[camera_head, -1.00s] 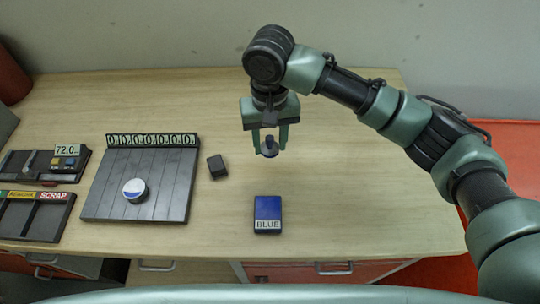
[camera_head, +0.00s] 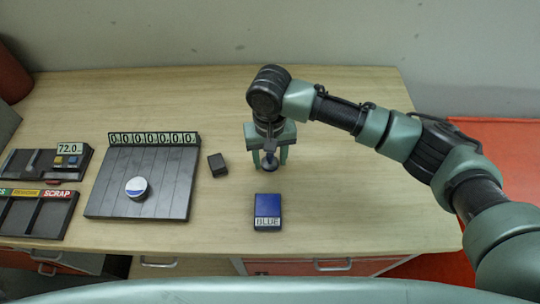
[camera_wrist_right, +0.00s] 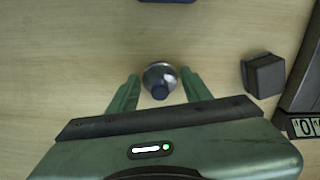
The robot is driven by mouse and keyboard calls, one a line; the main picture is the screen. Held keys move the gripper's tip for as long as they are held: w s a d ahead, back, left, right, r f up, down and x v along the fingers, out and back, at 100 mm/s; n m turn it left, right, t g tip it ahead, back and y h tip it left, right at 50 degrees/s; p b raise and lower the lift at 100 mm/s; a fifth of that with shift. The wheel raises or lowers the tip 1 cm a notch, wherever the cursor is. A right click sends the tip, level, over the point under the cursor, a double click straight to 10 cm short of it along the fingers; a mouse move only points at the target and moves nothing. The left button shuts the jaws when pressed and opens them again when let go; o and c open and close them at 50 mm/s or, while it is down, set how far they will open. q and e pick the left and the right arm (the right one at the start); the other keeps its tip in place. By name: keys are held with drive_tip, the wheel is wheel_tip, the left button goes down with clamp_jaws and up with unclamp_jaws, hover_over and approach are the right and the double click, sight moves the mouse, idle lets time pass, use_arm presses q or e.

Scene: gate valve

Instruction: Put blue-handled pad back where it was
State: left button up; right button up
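The blue-handled pad (camera_wrist_right: 161,76) shows in the right wrist view as a small round piece with a blue knob on top. It appears upright, between the fingers of my right gripper (camera_wrist_right: 160,74). A gap shows on each side, so the fingers look open around it, not pressed on it. In the head view the pad (camera_head: 270,165) is a small dark shape between the fingertips of the same gripper (camera_head: 270,158), low over the table. I cannot tell whether its base touches the table. My left gripper is out of view.
A blue box labelled BLUE (camera_head: 267,211) lies nearer the front edge. A small black block (camera_head: 217,165) sits left of my right gripper. Trays (camera_head: 38,215) stand far left. The table's right side is clear.

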sight(269, 155)
drive_tip(key=shift+o, duration=0.5)
drive_tip(key=shift+r, duration=0.2)
wheel_tip(269, 155, up, 11)
drive_tip(key=b, duration=0.2)
drive_tip(key=shift+f+b, duration=0.2)
drive_tip(key=shift+b, duration=0.15)
drive_tip(key=shift+r, duration=0.7)
drive_tip(key=shift+a, duration=0.1)
